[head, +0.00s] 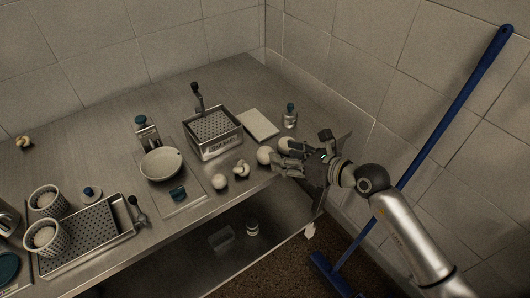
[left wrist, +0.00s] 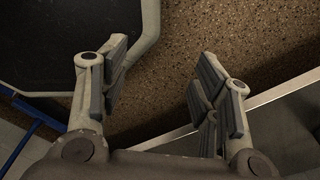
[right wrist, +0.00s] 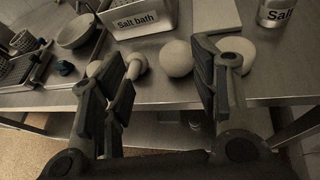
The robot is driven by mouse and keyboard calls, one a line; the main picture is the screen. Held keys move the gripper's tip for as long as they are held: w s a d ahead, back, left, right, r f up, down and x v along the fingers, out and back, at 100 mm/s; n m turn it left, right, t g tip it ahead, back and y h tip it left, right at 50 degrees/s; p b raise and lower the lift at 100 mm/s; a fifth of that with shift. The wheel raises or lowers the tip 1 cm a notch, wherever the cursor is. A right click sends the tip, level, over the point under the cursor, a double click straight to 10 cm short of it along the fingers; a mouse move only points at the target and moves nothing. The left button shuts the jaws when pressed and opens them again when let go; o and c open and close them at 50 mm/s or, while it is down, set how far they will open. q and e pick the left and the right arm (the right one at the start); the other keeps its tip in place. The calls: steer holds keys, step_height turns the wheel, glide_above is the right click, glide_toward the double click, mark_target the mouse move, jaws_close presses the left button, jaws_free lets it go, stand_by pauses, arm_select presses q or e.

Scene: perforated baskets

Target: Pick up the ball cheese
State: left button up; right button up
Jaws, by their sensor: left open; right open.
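Several pale round cheeses sit along the table's front edge; which one is the ball cheese I cannot tell for certain. A smooth pale ball (head: 264,155) lies just left of my right gripper's fingertips (head: 283,157); in the right wrist view this ball (right wrist: 176,58) shows between the open fingers (right wrist: 160,75), beyond them. Another pale ball (right wrist: 235,50) is partly hidden by the right-hand finger. A knotted cheese (head: 241,169) and a smaller ball (head: 220,181) lie to the left. My right gripper is empty. My left gripper (left wrist: 162,65) is open and empty, over the floor.
A perforated basket (head: 215,147) labelled "Salt bath" (right wrist: 140,22), a white board (head: 258,123) and a salt jar (head: 289,119) stand behind the cheeses. A pale bowl (head: 161,164) and perforated tray (head: 87,235) are farther left. A blue broom (head: 445,120) leans at right.

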mark_target(266, 152)
steer(key=shift+n+h, duration=0.5)
steer(key=shift+h, duration=0.1)
steer(key=w, duration=0.1)
steer(key=w+a+f, duration=0.2)
steer(key=shift+w+f+p, duration=0.2)
steer(key=shift+w+p, duration=0.1)
steer(key=shift+p, duration=0.05)
steer(key=shift+s+f+p+x, duration=0.1)
steer(key=shift+f+p+x, duration=0.1)
steer(key=shift+x, duration=0.8)
steer(key=shift+s+f+p+x, duration=0.1)
steer(key=shift+f+x, duration=0.05)
steer(key=shift+x, duration=0.85)
steer(key=shift+s+f+p+x, duration=0.1)
steer(key=shift+f+x, duration=0.1)
steer(key=shift+x, duration=0.8)
arm_select(q)
steer(key=shift+w+d+r, duration=0.35)
steer(key=shift+w+r, duration=0.25)
steer(key=shift+r, duration=0.25)
arm_select(e)
steer(key=shift+d, duration=0.15)
steer(key=c, duration=0.7)
steer(key=shift+r, duration=0.1)
steer(key=shift+c, duration=0.2)
